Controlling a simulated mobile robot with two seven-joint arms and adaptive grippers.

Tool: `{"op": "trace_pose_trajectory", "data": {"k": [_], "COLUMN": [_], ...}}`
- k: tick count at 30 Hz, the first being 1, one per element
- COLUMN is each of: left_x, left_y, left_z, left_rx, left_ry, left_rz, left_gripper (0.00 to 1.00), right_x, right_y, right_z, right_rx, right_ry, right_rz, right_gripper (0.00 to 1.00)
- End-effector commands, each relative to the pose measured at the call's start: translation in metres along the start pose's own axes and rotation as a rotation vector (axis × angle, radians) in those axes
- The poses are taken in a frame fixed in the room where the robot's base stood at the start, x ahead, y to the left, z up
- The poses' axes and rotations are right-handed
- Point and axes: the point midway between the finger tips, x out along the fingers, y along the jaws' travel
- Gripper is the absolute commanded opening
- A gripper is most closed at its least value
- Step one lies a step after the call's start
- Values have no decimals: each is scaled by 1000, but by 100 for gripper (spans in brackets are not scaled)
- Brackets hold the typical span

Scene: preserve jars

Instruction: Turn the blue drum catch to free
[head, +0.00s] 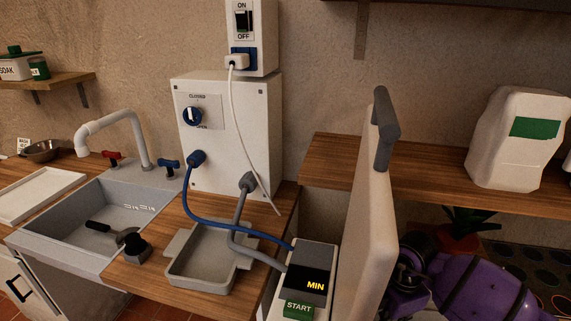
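I cannot make out a blue drum catch marked free. A white appliance (325,254) at the bottom centre has a dark MIN display and a green START button (299,309). A tall pale panel (368,215) with a grey handle (385,130) stands upright beside it and hides what is behind. A purple and black arm shows at the lower right, partly behind this panel. Neither gripper's fingers can be seen.
A blue hose (215,226) and a grey hose (240,217) cross above a grey tray (187,281). A grey sink (90,225) with a white tap is at left. A white jug (517,140) stands on the right wooden shelf (425,180).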

Motion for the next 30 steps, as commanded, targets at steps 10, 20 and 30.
{"op": "trace_pose_trajectory", "data": {"k": [10,20,30], "left_x": [-4,-4,-5], "left_y": [4,4,3], "left_z": [1,3,4], "left_rx": [0,-1,-1], "left_ry": [-11,-15,-16], "left_rz": [9,10,7], "left_gripper": [40,40,40], "right_x": [12,15,15], "right_y": [8,9,8], "right_z": [-4,-5,-3], "right_rx": [6,7,8], "right_ry": [4,4,3], "right_rz": [-2,-6,-7], "right_gripper": [0,0,0]}}
